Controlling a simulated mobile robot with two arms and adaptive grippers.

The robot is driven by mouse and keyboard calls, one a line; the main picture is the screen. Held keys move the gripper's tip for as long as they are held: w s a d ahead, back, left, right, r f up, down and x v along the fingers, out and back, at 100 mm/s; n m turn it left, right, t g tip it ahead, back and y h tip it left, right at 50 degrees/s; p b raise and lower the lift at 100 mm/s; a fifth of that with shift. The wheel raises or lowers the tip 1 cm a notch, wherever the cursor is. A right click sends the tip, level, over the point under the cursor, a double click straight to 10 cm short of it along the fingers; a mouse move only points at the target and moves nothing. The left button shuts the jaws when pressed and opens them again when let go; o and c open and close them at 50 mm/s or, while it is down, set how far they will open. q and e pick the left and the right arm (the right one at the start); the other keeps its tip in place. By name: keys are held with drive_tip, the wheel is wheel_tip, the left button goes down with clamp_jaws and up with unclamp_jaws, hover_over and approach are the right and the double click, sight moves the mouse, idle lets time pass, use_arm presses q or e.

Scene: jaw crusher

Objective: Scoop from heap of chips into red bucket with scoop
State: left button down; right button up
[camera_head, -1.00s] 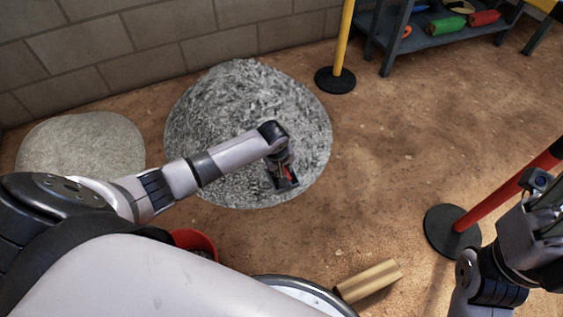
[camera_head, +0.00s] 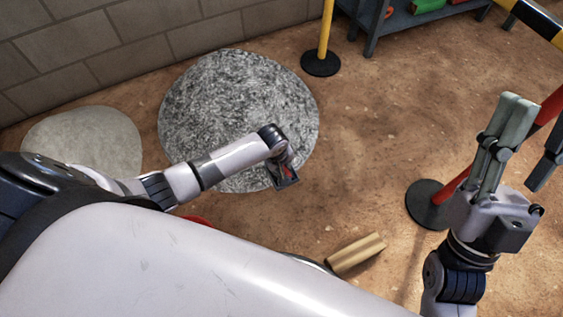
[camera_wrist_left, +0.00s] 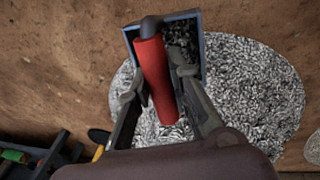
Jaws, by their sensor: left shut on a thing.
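My left gripper (camera_head: 283,162) is shut on the red handle of the scoop (camera_head: 287,180). In the left wrist view, the scoop (camera_wrist_left: 203,50) has a blue-grey rim and dark grey chips inside it. The grey heap of chips (camera_head: 235,105) lies on the ground by the wall; the scoop shows at its lower right edge in the head view. The red bucket (camera_head: 198,220) shows only as a sliver of rim; my body hides the rest. My right gripper (camera_head: 524,145) is raised at the right, its fingers apart and empty.
A paler flat heap (camera_head: 85,140) lies left. A yellow post (camera_head: 326,30) and a red post's black base (camera_head: 428,204) stand on the brown ground. A wooden block (camera_head: 356,254) lies near my body. A shelf (camera_head: 400,20) stands at the back.

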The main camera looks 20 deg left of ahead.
drive_tip(key=w+f+g+h+p, duration=0.1)
drive_tip(key=w+f+g, duration=0.3)
drive_tip(key=w+f, duration=0.1)
drive_tip(key=shift+w+a+g+h+p, duration=0.35)
drive_tip(key=shift+w+a+h, duration=0.1)
drive_tip(key=shift+w, duration=0.1)
drive_tip(key=shift+f, duration=0.1)
